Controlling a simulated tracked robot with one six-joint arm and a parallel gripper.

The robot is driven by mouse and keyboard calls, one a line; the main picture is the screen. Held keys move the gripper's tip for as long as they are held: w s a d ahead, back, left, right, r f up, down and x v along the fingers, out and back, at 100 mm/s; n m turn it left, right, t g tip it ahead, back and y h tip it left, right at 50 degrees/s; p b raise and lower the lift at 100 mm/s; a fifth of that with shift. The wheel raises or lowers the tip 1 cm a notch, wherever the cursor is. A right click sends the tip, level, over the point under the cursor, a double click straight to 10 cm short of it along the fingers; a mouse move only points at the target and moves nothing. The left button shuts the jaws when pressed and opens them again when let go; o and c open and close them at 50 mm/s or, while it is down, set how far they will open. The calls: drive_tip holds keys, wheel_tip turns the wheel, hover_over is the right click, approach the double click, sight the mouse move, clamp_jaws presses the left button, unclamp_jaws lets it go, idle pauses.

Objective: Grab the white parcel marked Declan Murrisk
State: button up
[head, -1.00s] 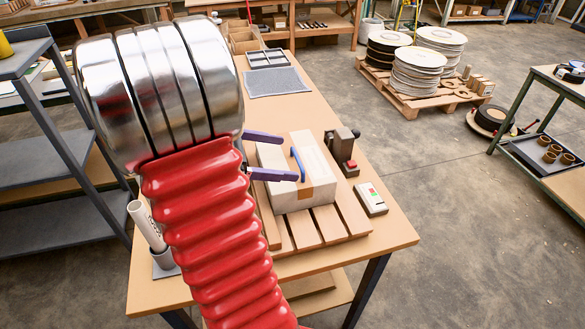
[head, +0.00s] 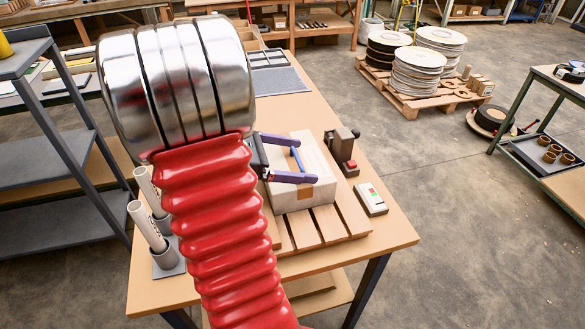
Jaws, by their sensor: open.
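A white parcel (head: 309,164) with a brown tape patch on its near side sits on a slatted wooden board (head: 322,232) on the workbench. A blue handle-like bar (head: 297,160) stands on or over its top. I cannot read any name on it. My gripper (head: 308,160) has two purple fingers, spread apart and open. They reach over the parcel's left part, one towards its far end and one across its near part. Whether the fingers touch it, I cannot tell. My red arm and its silver joint hide the bench to the left.
A brown device with a red part (head: 346,150) stands right of the parcel, and a white control box (head: 371,199) lies near the bench's right edge. White tubes (head: 147,225) stand in grey holders at the left. A grey mat (head: 281,82) lies farther back.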

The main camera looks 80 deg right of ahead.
idle(0.3)
drive_tip(key=c, duration=1.9)
